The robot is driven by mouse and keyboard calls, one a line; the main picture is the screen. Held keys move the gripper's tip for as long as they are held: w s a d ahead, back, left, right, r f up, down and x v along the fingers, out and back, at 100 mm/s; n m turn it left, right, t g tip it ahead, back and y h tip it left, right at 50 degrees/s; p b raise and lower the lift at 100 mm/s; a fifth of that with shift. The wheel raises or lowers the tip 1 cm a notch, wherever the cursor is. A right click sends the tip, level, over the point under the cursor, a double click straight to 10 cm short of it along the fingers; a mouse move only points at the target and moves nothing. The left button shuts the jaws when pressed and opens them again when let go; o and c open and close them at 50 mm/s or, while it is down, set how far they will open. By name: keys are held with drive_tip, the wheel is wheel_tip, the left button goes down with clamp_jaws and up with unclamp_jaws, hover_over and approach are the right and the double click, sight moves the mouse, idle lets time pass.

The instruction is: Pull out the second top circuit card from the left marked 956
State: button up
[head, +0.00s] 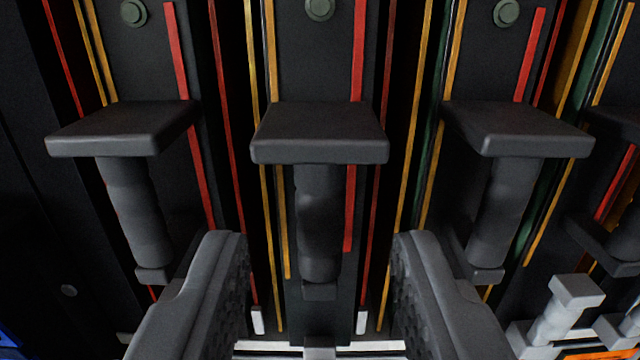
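Several dark circuit cards stand side by side, each with a black handle that has a flat top plate and a ribbed grip. The middle card's handle (319,215) is in the centre of the head view, between the two fingers of my gripper (320,280). My gripper is open, with a gap between each finger and the handle. The left card's handle (135,215) is left of my left finger. The right card's handle (503,215) is right of my right finger. No marking 956 can be read in this view.
Another black handle (610,235) is cut off at the right edge. A lighter grey handle (560,310) sits low at the right, near my right finger. A white strip (270,348) runs along the bottom. Red and yellow strips line the narrow gaps between cards.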

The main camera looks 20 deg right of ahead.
drive_tip(key=shift+x, duration=1.15)
clamp_jaws()
drive_tip(key=shift+s, duration=0.1)
drive_tip(key=b+v, duration=0.4)
drive_tip(key=v, duration=0.5)
drive_tip(key=shift+r, duration=0.15)
